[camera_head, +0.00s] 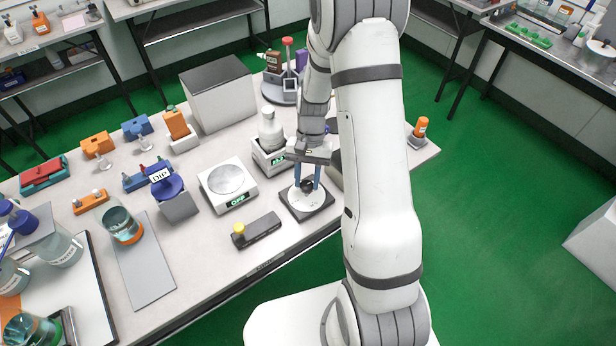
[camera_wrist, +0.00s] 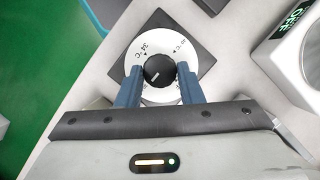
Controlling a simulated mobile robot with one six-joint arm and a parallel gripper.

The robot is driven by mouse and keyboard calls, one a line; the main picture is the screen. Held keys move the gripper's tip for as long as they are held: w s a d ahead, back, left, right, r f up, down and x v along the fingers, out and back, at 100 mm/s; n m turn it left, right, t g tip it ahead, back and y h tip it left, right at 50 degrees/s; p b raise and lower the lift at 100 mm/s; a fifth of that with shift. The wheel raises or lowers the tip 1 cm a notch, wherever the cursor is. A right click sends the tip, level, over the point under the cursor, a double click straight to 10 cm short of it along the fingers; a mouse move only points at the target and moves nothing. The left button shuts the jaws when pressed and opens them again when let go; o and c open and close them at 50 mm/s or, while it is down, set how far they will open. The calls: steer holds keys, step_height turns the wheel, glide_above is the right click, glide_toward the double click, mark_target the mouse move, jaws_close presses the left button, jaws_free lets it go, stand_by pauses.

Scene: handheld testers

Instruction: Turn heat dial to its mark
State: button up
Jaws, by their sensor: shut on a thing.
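The heat dial is a black ribbed knob (camera_wrist: 158,70) with a white pointer line, on a round white scale plate (camera_wrist: 137,62). In the wrist view the plate shows "34 °C" with a small triangle at upper left and another mark at upper right. The knob's pointer line slants towards the lower left in that view. The plate sits on a dark square base (camera_head: 291,205) near the bench's front edge. My gripper (camera_head: 307,184) points down over the dial. Its two blue fingers, also in the wrist view (camera_wrist: 160,88), are shut on the knob from both sides.
A white scale reading "OFF" (camera_head: 228,184) stands left of the dial. A dark block with a yellow knob (camera_head: 257,231) lies at front left. A bottle (camera_head: 270,130) on another device stands close behind. An orange-capped bottle (camera_head: 421,127) stands at the right end.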

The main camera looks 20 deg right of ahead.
steer(key=shift+w+r, duration=0.1)
steer(key=shift+w, duration=0.05)
steer(key=o, duration=1)
steer(key=shift+c, duration=0.2)
steer(key=v, duration=0.7)
steer(key=shift+r, duration=0.3)
steer(key=s+a+r+n+t+h, duration=0.1)
steer(key=s+r+n+t, duration=0.4)
steer(key=s+r, duration=1)
steer(key=s+t+h, duration=0.1)
steer(key=s, duration=0.1)
steer(key=shift+s+a+r+t, duration=0.25)
steer(key=shift+s+a+t, duration=0.05)
steer(key=shift+s+t, duration=0.1)
